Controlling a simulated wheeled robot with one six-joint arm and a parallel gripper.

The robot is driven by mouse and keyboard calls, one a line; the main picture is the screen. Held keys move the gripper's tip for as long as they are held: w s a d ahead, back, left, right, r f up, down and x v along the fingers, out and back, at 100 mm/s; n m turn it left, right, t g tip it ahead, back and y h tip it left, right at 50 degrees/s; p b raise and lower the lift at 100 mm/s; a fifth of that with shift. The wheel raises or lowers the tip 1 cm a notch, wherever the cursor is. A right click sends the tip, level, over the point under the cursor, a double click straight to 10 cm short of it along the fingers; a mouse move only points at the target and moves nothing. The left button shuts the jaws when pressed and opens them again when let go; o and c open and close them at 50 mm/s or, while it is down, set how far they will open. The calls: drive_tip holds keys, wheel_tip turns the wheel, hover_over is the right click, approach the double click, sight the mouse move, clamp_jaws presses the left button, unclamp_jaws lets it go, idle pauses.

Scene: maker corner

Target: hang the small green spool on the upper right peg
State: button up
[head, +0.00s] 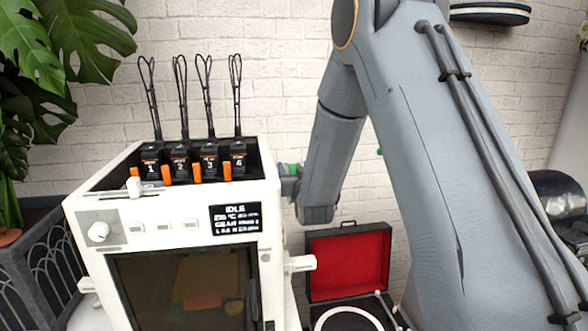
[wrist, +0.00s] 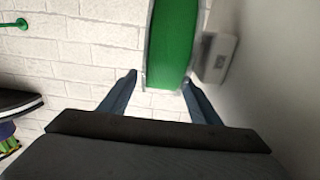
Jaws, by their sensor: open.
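The small green spool (wrist: 173,42) shows in the wrist view, just beyond my fingertips, with pale flanges on both sides. My gripper (wrist: 160,88) is open, with one finger on each side below the spool; I see no grip on it. A pale block (wrist: 217,57) sits right beside the spool against the white wall of the machine; I cannot tell whether the spool hangs on it. In the head view, a sliver of green spool (head: 293,169) shows by the machine's upper right side, mostly hidden by my gripper (head: 288,185). The upper right peg is not clearly visible there.
The white machine (head: 185,207) holds several numbered black units on top. A white peg (head: 302,263) sticks out lower on its right side. An open red-lined case (head: 347,266) stands right of it. A green wall peg (wrist: 14,24) shows at left.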

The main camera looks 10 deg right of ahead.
drive_tip(key=shift+s, duration=0.15)
drive_tip(key=s+b, duration=0.3)
drive_tip(key=s, duration=0.4)
drive_tip(key=s+f+g, duration=0.2)
drive_tip(key=s+f, duration=0.1)
drive_tip(key=f, duration=0.1)
drive_tip(key=s+d+f+g+b, duration=0.1)
drive_tip(key=s+f+g, duration=0.2)
drive_tip(key=s+f, duration=0.1)
drive_tip(key=s+f+g+b, duration=0.1)
drive_tip(key=s+f+g, duration=0.2)
drive_tip(key=f, duration=0.1)
drive_tip(key=shift+s+d+f, duration=0.1)
drive_tip(key=shift+s+d, duration=0.15)
drive_tip(key=shift+d, duration=0.1)
drive_tip(key=s+d+f+g+b, duration=0.1)
drive_tip(key=s+f+g, duration=0.2)
drive_tip(key=s, duration=0.7)
drive_tip(key=s+f+g, duration=0.3)
drive_tip(key=s+g, duration=0.2)
drive_tip(key=s, duration=0.6)
drive_tip(key=shift+s+d+f+g+b, duration=0.15)
drive_tip(key=shift+d+g+b, duration=0.15)
drive_tip(key=shift+d+b, duration=0.1)
